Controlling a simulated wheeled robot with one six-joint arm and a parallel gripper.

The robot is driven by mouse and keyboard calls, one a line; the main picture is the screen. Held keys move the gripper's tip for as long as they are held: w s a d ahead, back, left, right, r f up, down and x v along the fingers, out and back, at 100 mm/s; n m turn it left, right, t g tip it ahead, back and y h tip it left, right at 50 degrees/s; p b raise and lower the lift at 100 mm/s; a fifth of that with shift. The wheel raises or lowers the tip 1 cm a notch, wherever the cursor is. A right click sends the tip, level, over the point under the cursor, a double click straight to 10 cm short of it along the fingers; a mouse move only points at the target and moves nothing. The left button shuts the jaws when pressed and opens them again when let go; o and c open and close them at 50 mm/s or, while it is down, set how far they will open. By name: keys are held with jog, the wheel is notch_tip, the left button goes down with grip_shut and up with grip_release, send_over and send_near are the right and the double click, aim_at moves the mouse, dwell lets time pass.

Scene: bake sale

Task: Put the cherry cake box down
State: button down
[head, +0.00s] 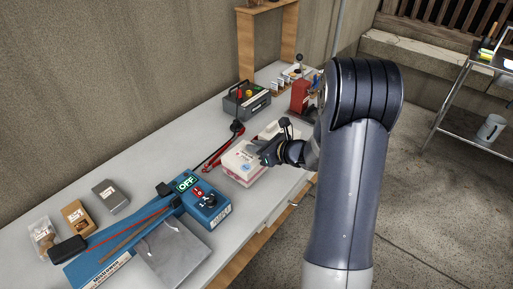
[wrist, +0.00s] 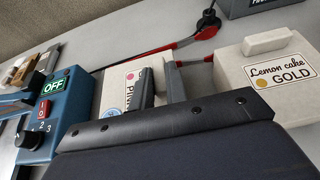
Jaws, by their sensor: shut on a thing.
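A white box with a pink dot and a label partly reading "PIN" (wrist: 125,86) is the one at my gripper; I take it as the cherry cake box. In the head view this white box (head: 238,166) is at the middle of the bench. My gripper (head: 268,153) is at its right side, shut on it. In the wrist view the fingers (wrist: 160,84) cover part of the label. I cannot tell whether its underside touches the bench. The Lemon cake box (wrist: 278,75), labelled GOLD, is to the right in the wrist view.
A blue machine (head: 207,205) with an OFF sign stands close by at the left. A red-and-black tool (head: 222,149) lies behind the box. A grey toolbox (head: 247,101) is farther along the bench (head: 140,165). Small packs (head: 78,217) stand at the left end.

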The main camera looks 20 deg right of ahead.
jog(key=shift+f, duration=0.2)
jog(key=shift+f, duration=0.15)
jog(key=c, duration=1.4)
grip_release()
jog(key=shift+s+r, duration=0.1)
jog(key=shift+r, duration=0.2)
jog(key=v, duration=1.2)
jog(key=shift+f, duration=0.2)
